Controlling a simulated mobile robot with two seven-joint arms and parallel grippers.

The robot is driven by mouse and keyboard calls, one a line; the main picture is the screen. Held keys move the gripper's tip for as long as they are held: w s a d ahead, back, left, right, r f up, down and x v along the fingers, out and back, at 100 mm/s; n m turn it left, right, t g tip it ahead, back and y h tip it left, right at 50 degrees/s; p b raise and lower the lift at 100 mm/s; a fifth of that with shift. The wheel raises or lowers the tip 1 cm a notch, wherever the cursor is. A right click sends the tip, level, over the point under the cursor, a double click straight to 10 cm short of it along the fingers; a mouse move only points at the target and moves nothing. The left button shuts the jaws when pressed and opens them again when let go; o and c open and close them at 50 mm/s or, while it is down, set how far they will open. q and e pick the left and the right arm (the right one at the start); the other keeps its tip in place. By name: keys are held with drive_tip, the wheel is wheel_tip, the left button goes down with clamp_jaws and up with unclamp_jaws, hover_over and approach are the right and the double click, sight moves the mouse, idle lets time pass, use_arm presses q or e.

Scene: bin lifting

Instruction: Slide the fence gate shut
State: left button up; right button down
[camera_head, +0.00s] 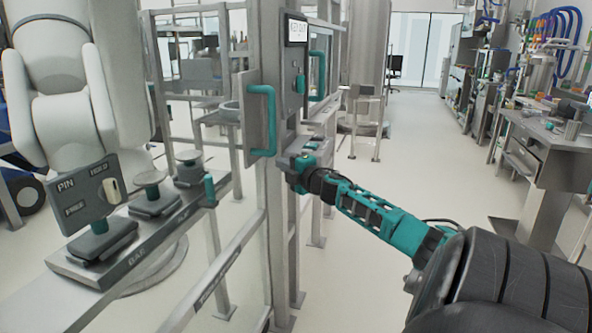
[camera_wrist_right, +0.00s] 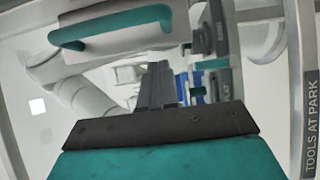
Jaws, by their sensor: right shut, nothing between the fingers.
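The fence gate shows as a grey panel with a teal upright handle (camera_head: 262,120), beside a grey fence post (camera_head: 273,60). The handle also shows at the upper left of the right wrist view (camera_wrist_right: 115,24), on its grey panel. I cannot tell how far the gate stands open. My right gripper (camera_head: 296,168) is in front of the post, below and to the right of the handle, apart from it. In the right wrist view its fingers (camera_wrist_right: 158,84) are together and empty. My left gripper is not in view.
A second teal handle (camera_head: 317,76) is on the post's far right side. The floor to the right is clear up to a workbench (camera_head: 548,135).

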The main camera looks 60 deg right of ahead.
use_arm(q)
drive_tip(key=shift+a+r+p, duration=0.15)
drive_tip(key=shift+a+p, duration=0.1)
drive_tip(key=shift+p, duration=0.25)
use_arm(e)
drive_tip(key=shift+v, duration=2.6)
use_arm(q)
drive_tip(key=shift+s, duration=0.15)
use_arm(e)
drive_tip(key=shift+s, duration=0.1)
